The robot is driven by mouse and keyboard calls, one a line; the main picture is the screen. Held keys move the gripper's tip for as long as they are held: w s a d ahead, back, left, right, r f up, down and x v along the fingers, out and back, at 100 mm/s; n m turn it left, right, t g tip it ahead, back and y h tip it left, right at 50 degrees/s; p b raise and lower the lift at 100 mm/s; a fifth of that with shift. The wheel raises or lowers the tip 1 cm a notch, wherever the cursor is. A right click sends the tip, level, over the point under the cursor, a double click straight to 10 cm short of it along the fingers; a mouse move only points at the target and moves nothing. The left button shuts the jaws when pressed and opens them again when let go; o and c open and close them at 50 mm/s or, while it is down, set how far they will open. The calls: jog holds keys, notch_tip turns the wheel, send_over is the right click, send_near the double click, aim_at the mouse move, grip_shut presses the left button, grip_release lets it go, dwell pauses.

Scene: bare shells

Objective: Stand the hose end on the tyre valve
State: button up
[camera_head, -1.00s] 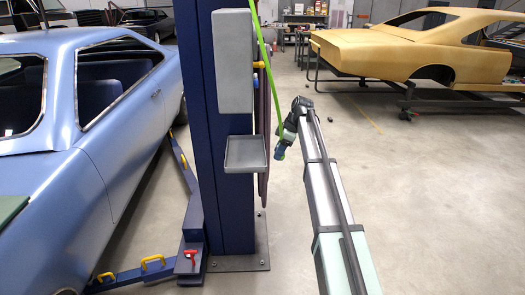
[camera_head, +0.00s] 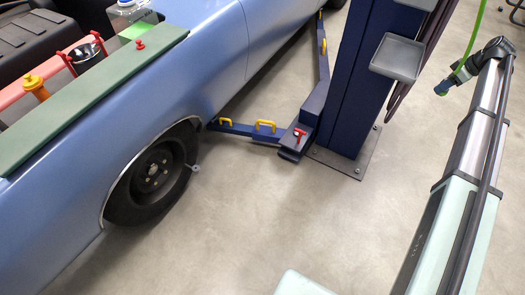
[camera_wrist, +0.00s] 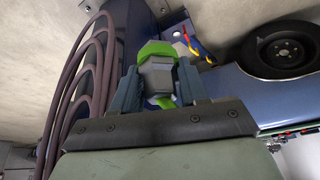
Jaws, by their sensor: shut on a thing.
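My gripper (camera_head: 443,89) is at the far right of the head view, right of the blue post and well away from the car. In the wrist view my gripper (camera_wrist: 158,84) is shut on the hose end (camera_wrist: 157,74), a grey body with a bright green part. A green hose (camera_head: 473,38) runs up from it in the head view. The black tyre (camera_head: 150,175) sits in the blue car's wheel arch, and shows at the upper right of the wrist view (camera_wrist: 272,70). A small pale piece, apparently the tyre valve (camera_head: 195,168), sticks out at its right side.
A blue lift post (camera_head: 352,85) with a grey tray (camera_head: 398,57) stands between my gripper and the wheel. A lift arm (camera_head: 240,129) with yellow handles lies near the floor. Coiled dark hose (camera_wrist: 80,85) hangs beside my gripper. The floor before the wheel is clear.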

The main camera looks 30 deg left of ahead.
jog(key=w+a+f+m+t+h, duration=0.1)
jog(key=w+a+f+m, duration=0.15)
jog(key=f, duration=0.65)
jog(key=w+a+f+m, duration=0.15)
jog(key=w+f, duration=0.25)
jog(key=f, duration=0.5)
jog(key=w+a+f+m+t+h, duration=0.1)
jog(key=w+f+m, duration=0.25)
jog(key=f, duration=0.65)
jog(key=a+f+n, duration=0.1)
jog(key=a+f, duration=0.9)
jog(key=a, duration=0.4)
jog(key=s+a+f+n+y, duration=0.1)
jog(key=s+a+f+n, duration=0.15)
jog(key=a, duration=0.75)
jog(key=s+a+f+n, duration=0.15)
jog(key=s+a, duration=0.25)
jog(key=a, duration=0.7)
jog(key=n+g, duration=0.4)
jog(key=n, duration=0.5)
send_over(195, 168)
notch_tip(195, 168, down, 11)
jog(key=shift+g+y, duration=0.3)
jog(key=shift+y, duration=0.2)
notch_tip(195, 168, down, 10)
jog(key=shift+d+r, duration=0.1)
jog(key=shift+r, duration=0.05)
